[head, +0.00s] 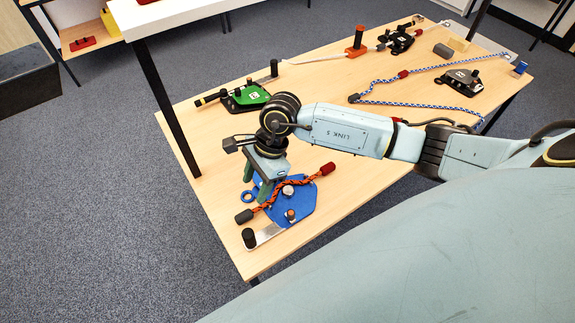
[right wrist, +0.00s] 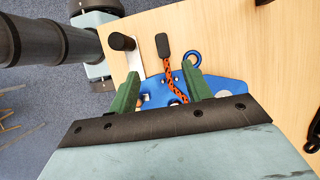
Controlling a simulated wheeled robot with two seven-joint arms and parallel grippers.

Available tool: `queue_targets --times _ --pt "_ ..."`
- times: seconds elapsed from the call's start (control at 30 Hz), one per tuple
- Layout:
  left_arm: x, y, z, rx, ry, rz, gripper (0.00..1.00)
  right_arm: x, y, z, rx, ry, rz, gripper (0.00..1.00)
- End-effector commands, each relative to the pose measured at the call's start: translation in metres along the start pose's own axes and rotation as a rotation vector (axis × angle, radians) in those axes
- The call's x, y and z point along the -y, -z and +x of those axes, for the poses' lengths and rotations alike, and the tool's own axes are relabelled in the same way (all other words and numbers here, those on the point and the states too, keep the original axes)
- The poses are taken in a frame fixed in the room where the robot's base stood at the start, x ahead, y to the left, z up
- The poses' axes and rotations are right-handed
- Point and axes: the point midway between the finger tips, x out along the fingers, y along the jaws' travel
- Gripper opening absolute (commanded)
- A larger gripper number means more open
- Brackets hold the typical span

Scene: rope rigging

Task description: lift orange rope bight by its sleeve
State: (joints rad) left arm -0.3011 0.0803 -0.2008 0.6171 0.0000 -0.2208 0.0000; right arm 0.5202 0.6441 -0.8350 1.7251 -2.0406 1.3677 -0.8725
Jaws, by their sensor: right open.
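The orange rope (head: 290,188) runs across a blue plate (head: 303,208) at the near end of the table. A dark grey sleeve (head: 244,216) covers its left end and a dark red sleeve (head: 328,168) its right end. My right gripper (head: 257,184) points down over the plate's left part, with green fingers spread. In the right wrist view the orange rope (right wrist: 172,76) shows between the open fingers (right wrist: 161,72), and the grey sleeve (right wrist: 162,45) lies just beyond the fingertips. Contact with the rope cannot be told. My left gripper is out of view.
A metal lever with a black knob (head: 249,238) sticks out at the plate's near edge. A blue ring (head: 246,196) lies left of the plate. A green-based fitting (head: 246,96), a blue-white rope (head: 430,104) and a black cleat (head: 458,82) are farther back.

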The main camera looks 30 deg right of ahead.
Motion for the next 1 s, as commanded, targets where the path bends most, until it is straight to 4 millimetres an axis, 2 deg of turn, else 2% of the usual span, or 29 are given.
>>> queue_targets --times 0.1,0.3,0.47,0.8,1.0 --pt "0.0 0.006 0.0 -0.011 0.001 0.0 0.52 -0.001 -0.001 0.025 0.002 -0.003 0.0 0.49" --pt "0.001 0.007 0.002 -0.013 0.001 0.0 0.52 0.0 -0.001 0.055 0.001 -0.002 0.0 0.49" --pt "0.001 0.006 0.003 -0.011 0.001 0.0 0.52 0.0 0.0 0.065 0.0 -0.001 0.0 0.49" --pt "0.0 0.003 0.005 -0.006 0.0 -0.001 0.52 0.004 0.002 0.109 0.001 -0.002 0.001 0.49" --pt "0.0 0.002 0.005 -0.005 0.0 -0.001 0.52 0.004 0.003 0.114 0.0 0.0 -0.001 0.49"
